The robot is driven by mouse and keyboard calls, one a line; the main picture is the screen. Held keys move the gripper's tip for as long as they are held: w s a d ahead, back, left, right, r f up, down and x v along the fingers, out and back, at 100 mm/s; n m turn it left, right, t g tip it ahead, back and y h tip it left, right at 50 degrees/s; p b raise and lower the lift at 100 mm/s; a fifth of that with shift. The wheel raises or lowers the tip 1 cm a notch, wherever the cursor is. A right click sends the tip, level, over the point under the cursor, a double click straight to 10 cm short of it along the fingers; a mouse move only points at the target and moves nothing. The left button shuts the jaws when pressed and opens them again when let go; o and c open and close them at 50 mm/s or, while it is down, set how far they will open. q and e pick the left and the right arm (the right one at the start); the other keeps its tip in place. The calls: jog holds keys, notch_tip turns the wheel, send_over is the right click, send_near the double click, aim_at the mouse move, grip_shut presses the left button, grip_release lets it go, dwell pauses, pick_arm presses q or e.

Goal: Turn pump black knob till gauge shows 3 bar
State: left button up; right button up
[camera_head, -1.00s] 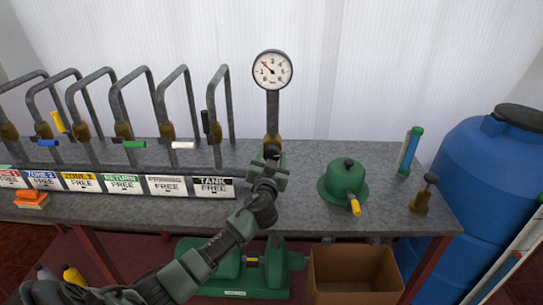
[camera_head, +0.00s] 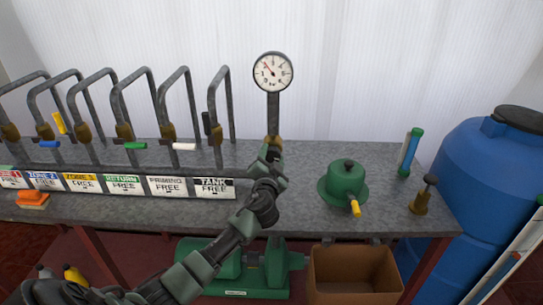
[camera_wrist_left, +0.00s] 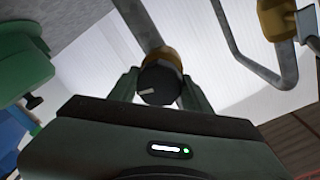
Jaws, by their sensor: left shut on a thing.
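The round white pressure gauge (camera_head: 272,72) stands on a grey post at the back of the bench in the head view. Its needle points to the upper left; the numbers are too small to read surely. The black knob (camera_wrist_left: 158,82) has a white mark and sits on a brass fitting, seen in the left wrist view. My left gripper (camera_head: 271,155) is at the foot of the gauge post, its two fingers on either side of the knob, shut on it. My right gripper is not in view.
Several grey pipes with coloured handles and the label row (camera_head: 122,184) stand left of my arm. A green domed unit (camera_head: 342,185) with a yellow handle stands to the right. A cardboard box (camera_head: 353,278) is below the bench, and a blue tank (camera_head: 478,180) is at right.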

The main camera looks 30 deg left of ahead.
pick_arm(q)
jog(key=m+p, duration=0.1)
jog(key=m, duration=0.2)
jog(key=shift+d+f, duration=0.1)
jog(key=shift+m, duration=0.4)
jog(key=shift+f, duration=0.15)
jog(key=o, duration=1.1)
jog(key=shift+o, duration=1.1)
jog(key=shift+s, duration=0.1)
jog(key=b+v, duration=0.1)
jog(key=v, duration=0.6)
jog(key=shift+s+d, duration=0.2)
jog(key=shift+d, duration=0.05)
